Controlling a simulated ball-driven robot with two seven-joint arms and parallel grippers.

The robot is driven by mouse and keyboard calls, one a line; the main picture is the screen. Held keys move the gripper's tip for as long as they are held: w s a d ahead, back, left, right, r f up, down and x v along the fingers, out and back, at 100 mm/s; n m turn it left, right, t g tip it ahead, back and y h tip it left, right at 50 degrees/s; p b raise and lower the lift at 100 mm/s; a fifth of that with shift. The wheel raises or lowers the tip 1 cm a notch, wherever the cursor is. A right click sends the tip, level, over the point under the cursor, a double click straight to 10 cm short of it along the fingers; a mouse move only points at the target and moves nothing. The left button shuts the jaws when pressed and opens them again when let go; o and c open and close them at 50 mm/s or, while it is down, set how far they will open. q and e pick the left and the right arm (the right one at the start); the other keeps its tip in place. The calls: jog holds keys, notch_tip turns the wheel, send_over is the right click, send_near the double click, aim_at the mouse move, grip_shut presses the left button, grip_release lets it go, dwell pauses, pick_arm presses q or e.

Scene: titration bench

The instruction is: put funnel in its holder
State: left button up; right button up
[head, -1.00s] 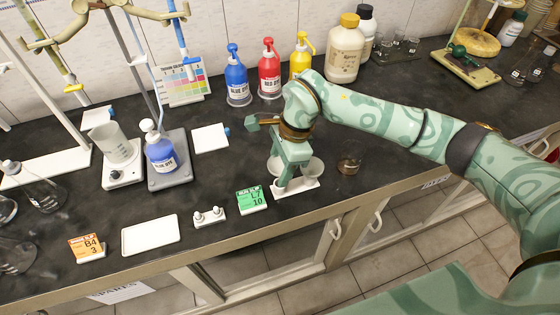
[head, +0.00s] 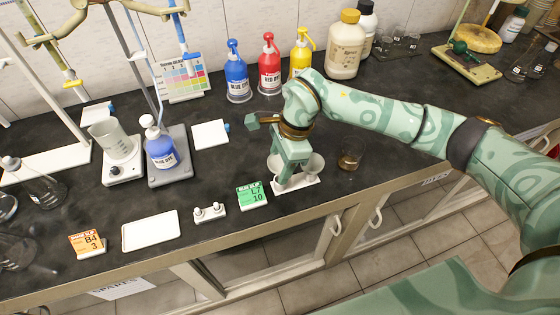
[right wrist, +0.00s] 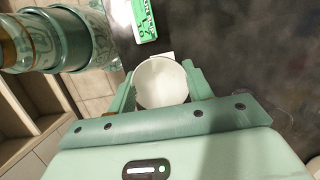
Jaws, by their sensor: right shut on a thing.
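My right gripper (head: 288,184) points down over a small white stand (head: 312,182) near the bench's front edge. It is shut on a white, round-mouthed thing, seemingly the funnel (right wrist: 161,84), which sits between the fingers in the right wrist view. In the head view, white rounded parts (head: 316,165) show beside the fingers, just above the stand. The fingers hide the middle, so I cannot tell whether the funnel rests in the stand or hangs just over it. My left gripper is not in view.
A green card (head: 251,196) and a small white rack (head: 209,213) lie to the left. A glass with brown liquid (head: 348,161) stands close on the right. Blue (head: 237,85), red (head: 269,78) and yellow (head: 301,56) dye bottles stand behind.

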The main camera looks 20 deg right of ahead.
jog(key=shift+f+b, duration=0.85)
jog(key=shift+f, duration=1.05)
dwell(2.0)
jog(key=o, duration=1.4)
jog(key=shift+r, duration=0.1)
jog(key=shift+r+p, duration=2.3)
jog(key=shift+r, duration=0.7)
jog(key=shift+f, duration=0.1)
